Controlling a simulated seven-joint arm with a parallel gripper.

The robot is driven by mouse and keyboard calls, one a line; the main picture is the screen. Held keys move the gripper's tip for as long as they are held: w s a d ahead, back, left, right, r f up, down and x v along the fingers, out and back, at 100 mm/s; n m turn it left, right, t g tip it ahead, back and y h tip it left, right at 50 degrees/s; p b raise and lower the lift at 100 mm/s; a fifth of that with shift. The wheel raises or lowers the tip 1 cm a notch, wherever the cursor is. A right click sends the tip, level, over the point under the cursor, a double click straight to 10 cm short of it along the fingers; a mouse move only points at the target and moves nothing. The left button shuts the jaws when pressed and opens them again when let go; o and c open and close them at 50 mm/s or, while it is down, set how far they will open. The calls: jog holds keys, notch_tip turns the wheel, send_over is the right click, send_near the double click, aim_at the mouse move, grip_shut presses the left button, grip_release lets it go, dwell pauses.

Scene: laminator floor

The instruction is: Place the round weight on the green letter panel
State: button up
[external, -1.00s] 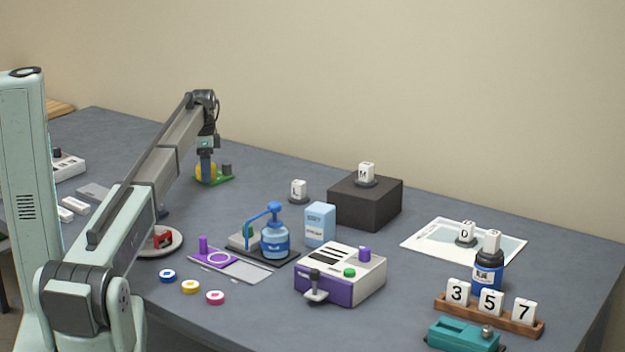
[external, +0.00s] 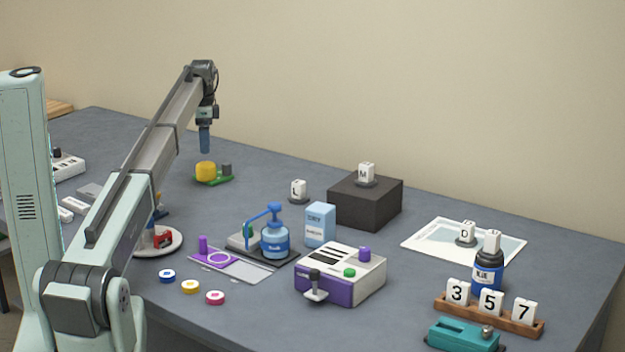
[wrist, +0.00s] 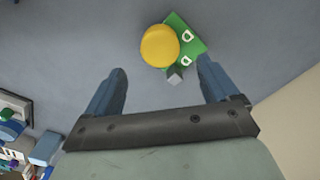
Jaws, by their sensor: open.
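The round weight (external: 206,171) is a yellow disc resting on the green letter panel (external: 226,181) at the back left of the table. In the wrist view the weight (wrist: 159,46) covers the left part of the panel (wrist: 197,48), with white letter shapes showing beside it. My gripper (external: 204,150) is above the weight and apart from it. In the wrist view its two blue fingers (wrist: 163,80) are spread with nothing between them.
A small grey block (wrist: 175,75) stands at the panel's edge. The table around the panel is clear.

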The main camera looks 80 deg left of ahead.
aim_at(205, 163)
jog(key=shift+r, duration=1.8)
